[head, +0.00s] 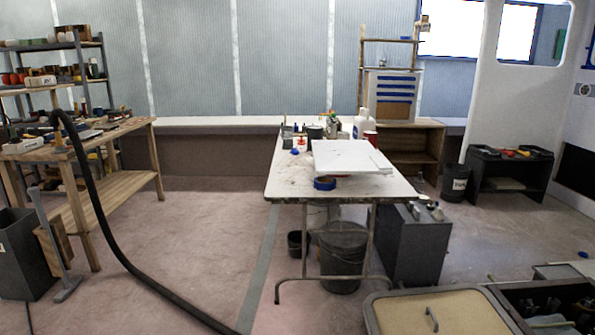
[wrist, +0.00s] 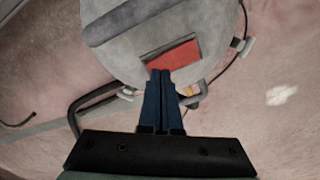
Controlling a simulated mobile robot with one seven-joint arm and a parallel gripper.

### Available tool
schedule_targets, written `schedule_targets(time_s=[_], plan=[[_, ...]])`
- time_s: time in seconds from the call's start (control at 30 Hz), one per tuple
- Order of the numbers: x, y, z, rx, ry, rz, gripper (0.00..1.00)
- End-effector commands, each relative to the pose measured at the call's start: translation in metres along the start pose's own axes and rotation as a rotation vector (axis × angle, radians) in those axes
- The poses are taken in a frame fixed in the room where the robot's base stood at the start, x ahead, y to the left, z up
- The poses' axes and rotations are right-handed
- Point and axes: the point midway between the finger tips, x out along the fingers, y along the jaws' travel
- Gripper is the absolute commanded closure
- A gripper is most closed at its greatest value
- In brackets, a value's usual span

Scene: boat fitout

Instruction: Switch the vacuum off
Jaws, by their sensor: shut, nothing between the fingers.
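The vacuum (wrist: 135,35) fills the upper middle of the wrist view, a grey rounded body with a darker band. A red rectangular switch (wrist: 175,59) sits in a dark-edged recess on its top. My gripper (wrist: 162,74) is shut and empty, its blue fingers together. The fingertips overlap the lower left edge of the red switch in the picture; I cannot tell whether they touch it. The fingers hide part of the recess edge. My gripper does not show in the head view, and the vacuum body is not seen there.
A black bent handle (wrist: 85,108) and a dark cable run beside the vacuum over the pinkish floor. In the head view, a dark hose (head: 105,225) hangs from the wooden workbench (head: 135,125) to the floor.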

Motion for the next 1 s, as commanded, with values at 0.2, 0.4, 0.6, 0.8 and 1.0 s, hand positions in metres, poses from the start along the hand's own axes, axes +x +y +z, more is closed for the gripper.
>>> schedule_targets(time_s=[0.2,0.4,0.6,0.8,1.0], plan=[[0.0,0.0,0.0,0.0,0.0,0.0,1.0],[0.0,0.0,0.0,0.0,0.0,0.0,1.0],[0.0003,0.0,0.0,0.0,0.0,0.0,1.0],[0.0028,0.0,0.0,0.0,0.0,0.0,1.0],[0.0059,0.0,0.0,0.0,0.0,0.0,1.0]])
